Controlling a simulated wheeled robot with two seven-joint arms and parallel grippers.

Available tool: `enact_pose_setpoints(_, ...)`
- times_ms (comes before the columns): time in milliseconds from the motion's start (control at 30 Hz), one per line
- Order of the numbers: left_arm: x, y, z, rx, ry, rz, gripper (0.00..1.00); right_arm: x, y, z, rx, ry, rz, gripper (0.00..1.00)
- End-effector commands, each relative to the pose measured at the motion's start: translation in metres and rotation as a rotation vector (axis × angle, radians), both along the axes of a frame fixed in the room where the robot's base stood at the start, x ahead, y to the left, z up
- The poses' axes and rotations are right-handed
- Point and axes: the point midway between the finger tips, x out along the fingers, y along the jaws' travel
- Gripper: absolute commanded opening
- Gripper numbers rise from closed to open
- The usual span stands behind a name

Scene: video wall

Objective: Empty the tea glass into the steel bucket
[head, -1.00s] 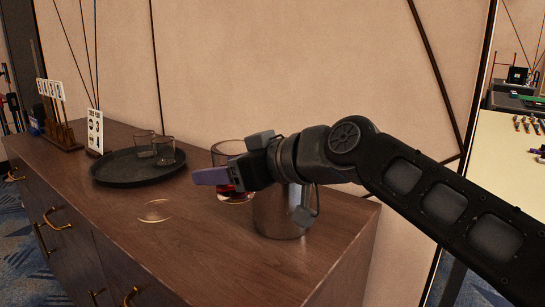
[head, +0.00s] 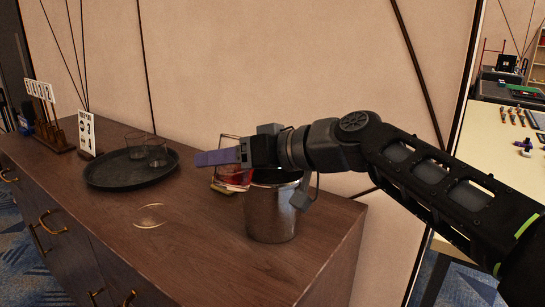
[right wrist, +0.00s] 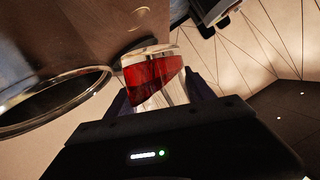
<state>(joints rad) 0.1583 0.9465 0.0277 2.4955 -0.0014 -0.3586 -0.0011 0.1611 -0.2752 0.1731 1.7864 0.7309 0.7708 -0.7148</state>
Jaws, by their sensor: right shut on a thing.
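The tea glass (head: 232,178) is clear with red tea in it, and it is tilted. My right gripper (head: 218,158) is shut on it, beside and slightly above the steel bucket (head: 270,212). The bucket stands upright on the wooden cabinet, its rim partly behind my gripper. In the right wrist view the glass (right wrist: 155,72) sits between the fingers with red tea inside, and the bucket's rim (right wrist: 62,92) is at the left. I cannot see any tea falling. The bucket's inside is mostly hidden. My left gripper is not in view.
A dark round tray (head: 108,182) with two clear glasses (head: 157,154) stands at the left on the cabinet top (head: 200,235). A clear round saucer-like piece (head: 149,216) lies in front. The wall is close behind.

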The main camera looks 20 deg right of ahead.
Motion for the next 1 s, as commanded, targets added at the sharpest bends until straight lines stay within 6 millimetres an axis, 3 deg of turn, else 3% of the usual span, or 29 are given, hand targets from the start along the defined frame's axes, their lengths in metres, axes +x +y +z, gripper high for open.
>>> enact_pose_setpoints(33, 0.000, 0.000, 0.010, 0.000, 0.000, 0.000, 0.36, 0.002, -0.004, 0.008, 0.028, 0.015, -0.004, 0.03)
enact_pose_setpoints(400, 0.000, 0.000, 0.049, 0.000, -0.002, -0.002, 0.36, 0.011, -0.019, 0.020, 0.235, 0.138, -0.001, 0.03)
enact_pose_setpoints(600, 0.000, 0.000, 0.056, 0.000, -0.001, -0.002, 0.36, 0.013, -0.021, 0.010, 0.347, 0.204, -0.002, 0.03)
enact_pose_setpoints(733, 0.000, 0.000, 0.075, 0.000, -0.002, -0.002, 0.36, 0.012, -0.021, 0.018, 0.416, 0.244, -0.002, 0.03)
enact_pose_setpoints(1000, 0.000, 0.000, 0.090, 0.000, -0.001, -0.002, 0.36, 0.013, -0.021, 0.020, 0.506, 0.297, -0.001, 0.03)
